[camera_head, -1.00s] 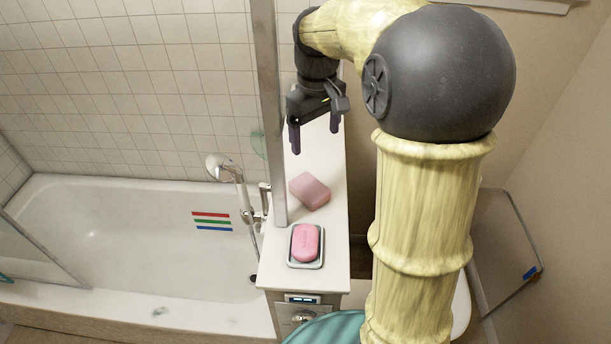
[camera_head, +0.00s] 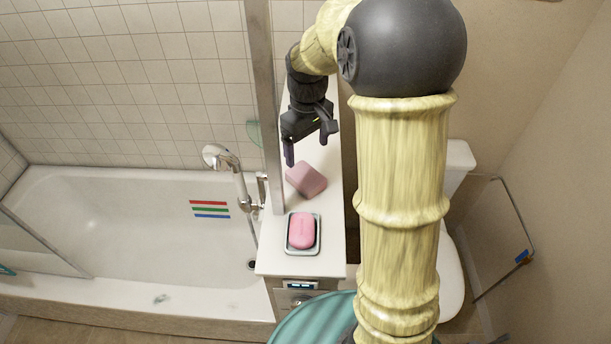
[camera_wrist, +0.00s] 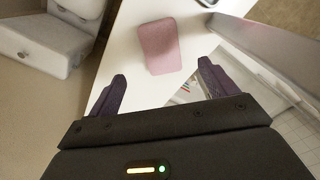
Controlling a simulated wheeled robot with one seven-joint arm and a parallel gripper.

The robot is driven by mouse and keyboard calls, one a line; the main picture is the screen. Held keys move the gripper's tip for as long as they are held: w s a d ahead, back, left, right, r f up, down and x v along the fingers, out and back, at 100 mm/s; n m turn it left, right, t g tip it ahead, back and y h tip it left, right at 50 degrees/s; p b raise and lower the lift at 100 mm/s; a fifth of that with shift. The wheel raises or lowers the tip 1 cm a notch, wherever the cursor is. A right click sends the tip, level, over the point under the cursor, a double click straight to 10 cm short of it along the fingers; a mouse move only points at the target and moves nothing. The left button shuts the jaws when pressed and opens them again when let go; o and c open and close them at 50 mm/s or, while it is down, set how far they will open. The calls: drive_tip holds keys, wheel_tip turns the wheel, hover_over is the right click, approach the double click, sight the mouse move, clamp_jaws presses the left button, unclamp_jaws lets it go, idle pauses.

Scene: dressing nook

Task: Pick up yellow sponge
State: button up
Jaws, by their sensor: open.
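No yellow sponge shows in these views. A dusty pink, sponge-like block (camera_head: 306,180) lies on the white counter (camera_head: 300,262). A brighter pink soap bar (camera_head: 302,230) lies in a pale soap dish (camera_head: 318,250) nearer the front edge. My gripper (camera_head: 309,143) is open and empty, behind and above the pink block, pointing down. In the wrist view the pink block (camera_wrist: 160,46) lies beyond the two dark fingertips (camera_wrist: 162,78), between their lines and apart from them. Part of the dish (camera_wrist: 208,3) shows at the top edge.
A metal screen post (camera_head: 266,110) rises along the counter's left side, close to my gripper. A white bathtub (camera_head: 120,235) with a hand shower (camera_head: 225,165) is to the left. A white toilet (camera_head: 452,275) is to the right. The counter is narrow.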

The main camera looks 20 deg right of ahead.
hover_over(306, 175)
wheel_tip(306, 175, down, 4)
drive_tip(key=shift+d+f+p, duration=0.1)
drive_tip(key=shift+f+p, duration=0.05)
drive_tip(key=shift+p, duration=0.25)
drive_tip(key=shift+s+f+p, duration=0.1)
drive_tip(key=shift+f+p, duration=0.2)
drive_tip(key=shift+p, duration=0.05)
drive_tip(key=shift+w+f+p, duration=0.2)
drive_tip(key=shift+f+p, duration=0.8)
drive_tip(key=shift+f, duration=1.3)
drive_tip(key=shift+s, duration=0.1)
drive_tip(key=shift+s, duration=0.1)
drive_tip(key=shift+a, duration=0.2)
drive_tip(key=c, duration=1.2)
